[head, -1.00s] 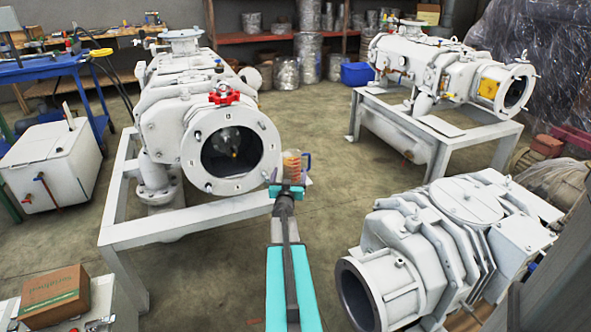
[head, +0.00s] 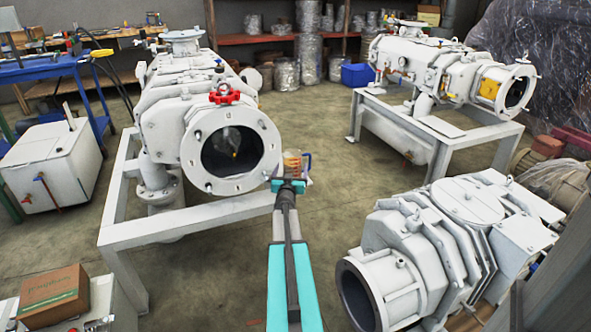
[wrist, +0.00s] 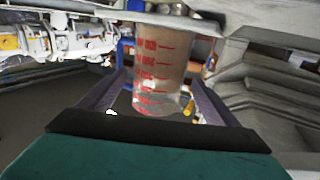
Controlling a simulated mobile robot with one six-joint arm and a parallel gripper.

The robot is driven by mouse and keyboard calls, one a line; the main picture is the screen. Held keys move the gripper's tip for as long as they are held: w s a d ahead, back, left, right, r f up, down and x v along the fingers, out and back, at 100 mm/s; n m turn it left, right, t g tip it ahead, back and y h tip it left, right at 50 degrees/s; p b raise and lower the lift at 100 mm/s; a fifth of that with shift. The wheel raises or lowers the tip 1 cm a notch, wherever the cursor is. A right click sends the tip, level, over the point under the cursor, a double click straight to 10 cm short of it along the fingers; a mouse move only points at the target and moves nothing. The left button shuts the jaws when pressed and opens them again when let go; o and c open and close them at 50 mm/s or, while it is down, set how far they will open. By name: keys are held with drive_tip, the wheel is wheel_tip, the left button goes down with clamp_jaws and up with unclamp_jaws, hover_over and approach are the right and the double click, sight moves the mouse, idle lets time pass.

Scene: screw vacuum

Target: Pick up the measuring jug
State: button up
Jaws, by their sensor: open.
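The measuring jug (head: 292,162) is clear with an orange-brown tint and a blue handle on its right. In the head view it shows just beyond my gripper (head: 288,186), which hides its lower part. In the wrist view the jug (wrist: 160,72) is large, with red scale marks and a clear lower end. The two fingers of my gripper (wrist: 157,95) are spread, one to each side of the jug's lower end. I cannot tell whether they touch it. What the jug rests on is hidden.
A large white vacuum pump (head: 205,125) on a white frame (head: 190,225) stands close on the left. Another pump (head: 450,240) stands at the lower right. A third pump (head: 450,65) is on a stand behind. Open floor (head: 335,200) lies between them.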

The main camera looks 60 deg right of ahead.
sight(293, 156)
drive_tip(key=shift+b+x, duration=0.5)
drive_tip(key=shift+x, duration=1.65)
drive_tip(key=shift+s+f, duration=0.1)
drive_tip(key=c, duration=1.6)
drive_tip(key=shift+r, duration=0.35)
drive_tip(key=shift+r+p, duration=0.4)
drive_tip(key=shift+r, duration=0.1)
drive_tip(key=shift+s+a+p, duration=0.1)
drive_tip(key=shift+s+a, duration=1.65)
drive_tip(key=shift+s, duration=0.65)
drive_tip(key=shift+s+a+p, duration=0.15)
drive_tip(key=shift+s+a, duration=1.6)
drive_tip(key=shift+s, duration=0.6)
drive_tip(key=shift+s+a+p, duration=0.1)
drive_tip(key=shift+s+a, duration=1.6)
drive_tip(key=shift+s, duration=0.7)
drive_tip(key=shift+s+a, duration=0.1)
